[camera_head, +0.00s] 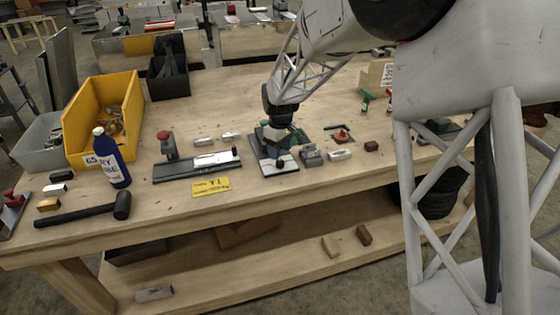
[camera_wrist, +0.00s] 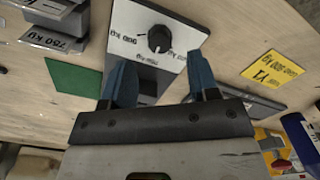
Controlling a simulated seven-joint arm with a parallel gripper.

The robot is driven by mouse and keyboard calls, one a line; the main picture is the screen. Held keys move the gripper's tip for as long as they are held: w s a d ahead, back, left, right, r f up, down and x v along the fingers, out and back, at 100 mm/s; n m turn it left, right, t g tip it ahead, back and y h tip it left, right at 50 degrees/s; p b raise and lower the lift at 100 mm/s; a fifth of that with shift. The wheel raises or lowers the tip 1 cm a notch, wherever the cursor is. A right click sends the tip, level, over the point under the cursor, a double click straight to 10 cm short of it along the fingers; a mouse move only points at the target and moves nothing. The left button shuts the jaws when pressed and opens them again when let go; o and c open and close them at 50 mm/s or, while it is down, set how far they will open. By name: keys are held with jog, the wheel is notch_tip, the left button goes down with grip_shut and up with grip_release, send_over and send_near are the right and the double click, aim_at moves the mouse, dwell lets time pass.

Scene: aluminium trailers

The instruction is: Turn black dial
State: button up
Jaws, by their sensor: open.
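The black dial (camera_wrist: 159,39) is a small round knob on a white plate (camera_wrist: 190,40) with printed weight labels around it, seen in the wrist view. My gripper (camera_wrist: 163,80) is open, its two blue fingers apart and pointing toward the plate. The dial lies just beyond the fingertips, roughly between their lines, and nothing is between the fingers. In the head view my gripper (camera_head: 278,138) is over the dial's device (camera_head: 267,160) on the workbench. The white plate shows at its front, with the dial (camera_head: 280,163) a small dark spot.
A blue bottle (camera_head: 112,160), black mallet (camera_head: 85,212) and yellow bin (camera_head: 88,100) are farther left.

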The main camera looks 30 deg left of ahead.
aim_at(280, 161)
jog(key=shift+f, duration=2.5)
jog(key=shift+c, duration=0.2)
jog(key=c, duration=0.9)
jog(key=shift+m, duration=0.4)
jog(key=m, duration=1.1)
